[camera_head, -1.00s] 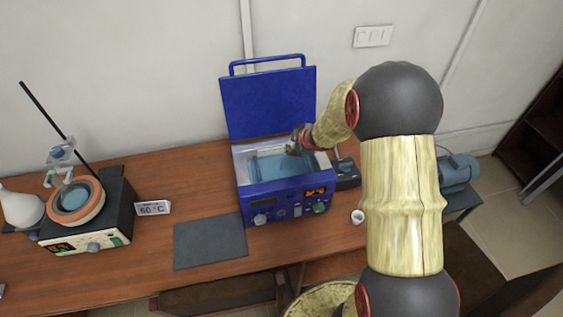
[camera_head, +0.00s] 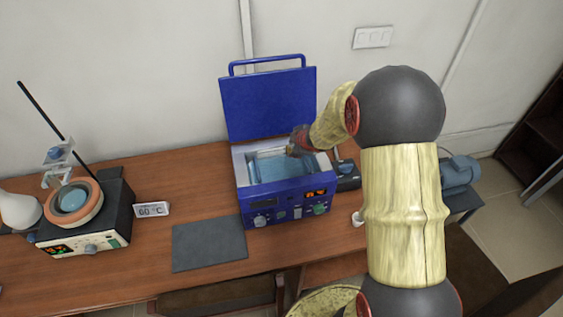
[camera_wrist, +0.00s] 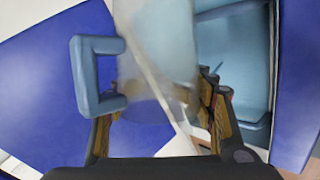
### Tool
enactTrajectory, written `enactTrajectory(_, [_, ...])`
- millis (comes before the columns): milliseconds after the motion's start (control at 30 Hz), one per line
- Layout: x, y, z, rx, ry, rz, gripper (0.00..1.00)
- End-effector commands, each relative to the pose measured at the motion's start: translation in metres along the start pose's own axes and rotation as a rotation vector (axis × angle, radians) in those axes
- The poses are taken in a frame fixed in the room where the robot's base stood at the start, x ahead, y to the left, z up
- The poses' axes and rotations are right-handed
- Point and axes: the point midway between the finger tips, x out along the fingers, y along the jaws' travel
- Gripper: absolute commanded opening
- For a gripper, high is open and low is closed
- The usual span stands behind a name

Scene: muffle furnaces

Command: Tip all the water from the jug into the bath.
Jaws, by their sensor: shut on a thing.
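The bath (camera_head: 284,199) is a blue box with a display and knobs on its front and its lid (camera_head: 268,102) raised. Pale blue water shows inside it. My gripper (camera_head: 299,143) is over the bath's right rear part. In the wrist view my gripper (camera_wrist: 162,118) is shut on the jug (camera_wrist: 155,45), a clear vessel with a blue handle (camera_wrist: 95,75). The jug lies across the view, over the bath's opening (camera_wrist: 236,45). In the head view the jug is hard to make out. How much water it holds cannot be told.
A grey mat (camera_head: 209,243) lies left of the bath. A 60 °C sign (camera_head: 152,209) and a heater with a round blue-filled vessel (camera_head: 73,201) stand further left. A small white cup (camera_head: 357,218) is near the table's right edge.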

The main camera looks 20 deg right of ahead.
Motion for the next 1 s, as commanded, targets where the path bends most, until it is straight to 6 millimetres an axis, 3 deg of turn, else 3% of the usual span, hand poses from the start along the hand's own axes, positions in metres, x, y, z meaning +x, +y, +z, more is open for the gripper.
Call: enactTrajectory(1000, [0.0036,-0.0033,-0.0009,-0.046,-0.047,0.016,0.00])
